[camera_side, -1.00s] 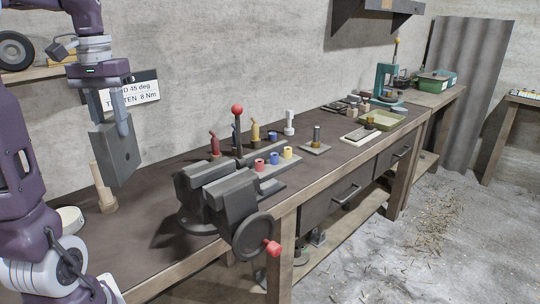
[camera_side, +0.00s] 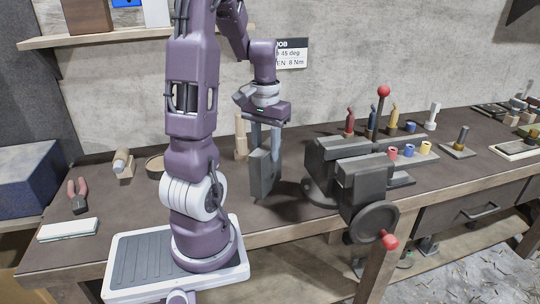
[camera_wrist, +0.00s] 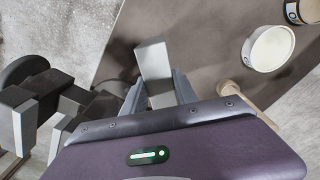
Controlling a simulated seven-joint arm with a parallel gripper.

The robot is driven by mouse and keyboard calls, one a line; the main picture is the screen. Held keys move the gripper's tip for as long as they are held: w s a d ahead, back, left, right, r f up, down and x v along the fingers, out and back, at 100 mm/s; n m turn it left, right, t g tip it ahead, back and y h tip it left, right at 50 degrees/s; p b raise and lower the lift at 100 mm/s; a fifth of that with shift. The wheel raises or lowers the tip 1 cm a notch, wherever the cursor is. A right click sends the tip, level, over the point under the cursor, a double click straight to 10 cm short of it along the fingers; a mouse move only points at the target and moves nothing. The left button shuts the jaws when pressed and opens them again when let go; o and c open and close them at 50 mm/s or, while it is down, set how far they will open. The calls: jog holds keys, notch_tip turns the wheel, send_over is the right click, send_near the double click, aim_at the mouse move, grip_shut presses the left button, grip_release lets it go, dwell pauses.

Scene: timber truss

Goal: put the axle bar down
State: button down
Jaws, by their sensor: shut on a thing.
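The axle bar is a grey block-like piece (camera_side: 264,172), hanging upright from my gripper (camera_side: 266,145) in the side view. My gripper is shut on its upper part. The bar's lower end is close over the dark bench top, left of the vise; I cannot tell whether it touches. In the wrist view the bar (camera_wrist: 153,58) shows as a pale grey block between the two fingers (camera_wrist: 158,92).
A dark vise (camera_side: 350,175) with a red-tipped handle stands close to the right. A wooden peg (camera_side: 240,138) stands behind the bar. A round tin (camera_side: 155,167), pliers (camera_side: 78,195) and a pale block (camera_side: 68,229) lie left. Small coloured parts (camera_side: 409,151) sit behind the vise.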

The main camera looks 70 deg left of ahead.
jog(key=shift+f, duration=1.3)
jog(key=c, duration=1)
grip_release()
jog(key=shift+o, duration=0.2)
jog(key=r, duration=1.2)
jog(key=shift+w+d+r, duration=0.2)
jog(key=shift+d, duration=0.1)
jog(key=w+d+r+m+t, duration=0.2)
jog(key=d+m, duration=0.2)
jog(key=d, duration=0.7)
jog(key=s+d+f+m+t, duration=0.1)
jog(key=s+d+m+t, duration=0.2)
jog(key=d, duration=1.1)
jog(key=s+m, duration=0.2)
jog(key=shift+s+t, duration=0.3)
jog(key=shift+s, duration=0.1)
